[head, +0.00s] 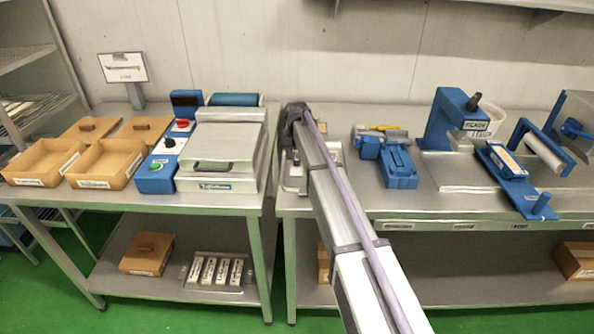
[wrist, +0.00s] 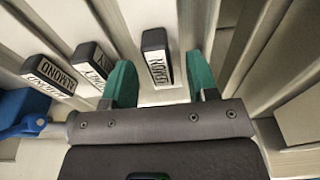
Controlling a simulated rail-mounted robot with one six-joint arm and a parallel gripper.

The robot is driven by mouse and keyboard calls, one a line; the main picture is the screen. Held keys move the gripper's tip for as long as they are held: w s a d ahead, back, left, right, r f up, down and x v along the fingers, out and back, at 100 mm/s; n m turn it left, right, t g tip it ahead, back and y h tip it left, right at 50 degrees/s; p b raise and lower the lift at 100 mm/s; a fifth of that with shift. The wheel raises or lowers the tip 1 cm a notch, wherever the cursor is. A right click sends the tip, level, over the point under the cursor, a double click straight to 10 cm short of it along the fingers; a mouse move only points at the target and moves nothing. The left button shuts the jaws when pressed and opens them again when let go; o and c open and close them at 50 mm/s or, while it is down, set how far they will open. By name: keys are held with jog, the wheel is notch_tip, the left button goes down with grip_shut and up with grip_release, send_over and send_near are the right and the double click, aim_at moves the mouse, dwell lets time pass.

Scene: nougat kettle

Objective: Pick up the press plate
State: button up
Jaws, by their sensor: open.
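My gripper (wrist: 161,82) is open in the wrist view, with a green fingertip on each side. A black handle (wrist: 155,40) with a white lettered label stands between and a little beyond the fingertips; I cannot tell whether they touch it. Two similar black-handled pieces (wrist: 48,74) (wrist: 92,60) stand to its left, one marked ALMOND. No piece is clearly marked as the press plate, so I cannot tell which it is. In the head view my arm reaches to the left end of the right bench, and its fingertips are hidden.
A metal tray (head: 292,182) lies partly behind my arm. The left bench holds brown boxes (head: 105,164) and a steel-topped machine (head: 220,150). Blue tools (head: 398,165) and a blue press stand (head: 445,120) are on the right bench. In the wrist view, a blue part (wrist: 22,112) is at left.

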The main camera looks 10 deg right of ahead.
jog(key=shift+w+f, duration=0.1)
jog(key=shift+f, duration=0.75)
jog(key=shift+r, duration=0.25)
grip_shut()
jog(key=shift+r, duration=0.1)
